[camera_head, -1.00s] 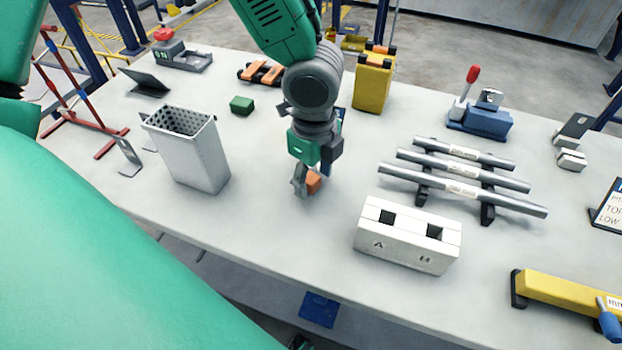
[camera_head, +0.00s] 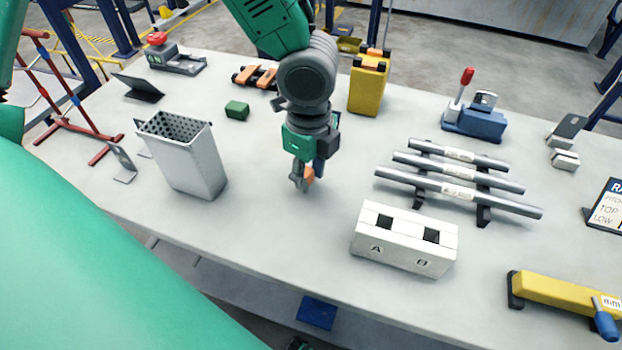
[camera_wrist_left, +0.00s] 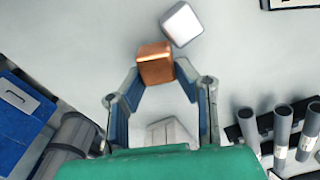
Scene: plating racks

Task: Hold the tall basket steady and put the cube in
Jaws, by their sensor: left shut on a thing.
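The tall basket (camera_head: 196,160) is a light grey bin with a perforated inner wall. It stands upright on the table, left of my left gripper in the head view. My left gripper (camera_head: 304,180) points down near the middle of the table, apart from the basket. It is shut on an orange-copper cube (camera_head: 309,173). In the left wrist view the cube (camera_wrist_left: 155,65) sits between the fingertips (camera_wrist_left: 160,78). A pale silver block (camera_wrist_left: 182,24) shows just beyond it there. My right gripper is not in view, and nothing is seen gripping the basket.
A small green block (camera_head: 237,110) lies behind the basket. A white A/B block (camera_head: 405,240) and a rack of metal bars (camera_head: 455,178) stand to the right. A yellow can (camera_head: 368,85) stands behind. The table between basket and gripper is clear.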

